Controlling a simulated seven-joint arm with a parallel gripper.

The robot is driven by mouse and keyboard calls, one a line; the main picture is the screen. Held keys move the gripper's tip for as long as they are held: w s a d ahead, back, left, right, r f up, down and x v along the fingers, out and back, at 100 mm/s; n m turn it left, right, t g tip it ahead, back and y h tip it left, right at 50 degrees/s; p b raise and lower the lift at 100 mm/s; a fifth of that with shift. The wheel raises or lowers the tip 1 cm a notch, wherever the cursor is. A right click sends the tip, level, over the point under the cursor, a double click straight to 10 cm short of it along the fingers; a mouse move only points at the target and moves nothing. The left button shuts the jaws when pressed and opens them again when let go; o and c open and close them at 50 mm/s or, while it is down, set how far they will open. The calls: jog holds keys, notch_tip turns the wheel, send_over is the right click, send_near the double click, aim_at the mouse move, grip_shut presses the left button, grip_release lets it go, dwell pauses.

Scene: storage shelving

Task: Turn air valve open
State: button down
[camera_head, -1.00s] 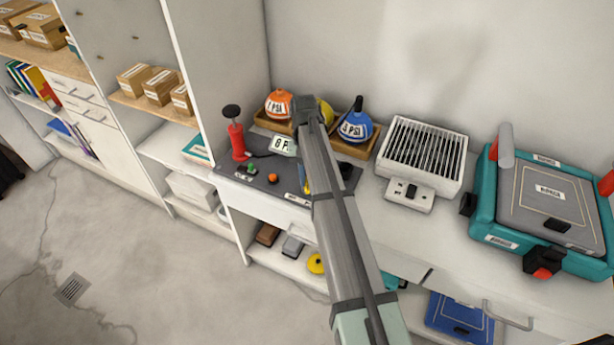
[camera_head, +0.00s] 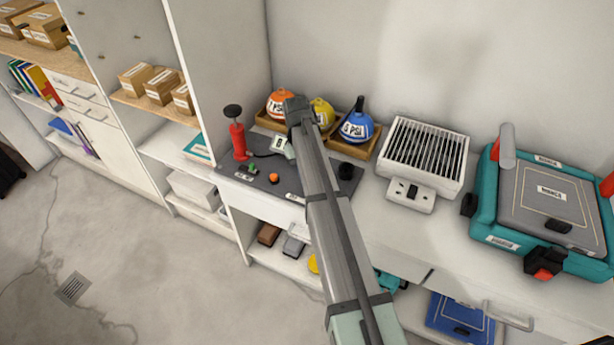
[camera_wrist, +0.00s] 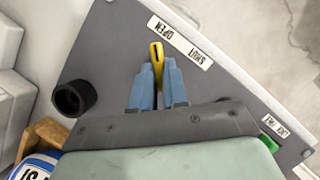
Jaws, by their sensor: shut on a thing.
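The air valve shows in the wrist view as a yellow handle (camera_wrist: 156,58) on a dark grey panel (camera_wrist: 110,50). Its tip points up towards a white label (camera_wrist: 180,41) marked OPEN and SHUT, nearer the OPEN end. My gripper (camera_wrist: 158,80) has its two blue-grey fingers shut on the yellow handle, one on each side. The handle's base is hidden between the fingers. In the head view my arm covers the handle and the fingers; the panel's left part and a small gauge display (camera_head: 279,143), partly covered, show left of the arm.
A red pump (camera_head: 237,140) stands at the panel's left end. A black knob (camera_wrist: 74,97) sits beside my gripper. A white grilled box (camera_head: 423,155) stands to the right.

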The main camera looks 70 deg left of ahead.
jog(key=c, duration=1.1)
grip_release()
jog(key=shift+c, duration=0.2)
jog(key=shift+m, duration=0.3)
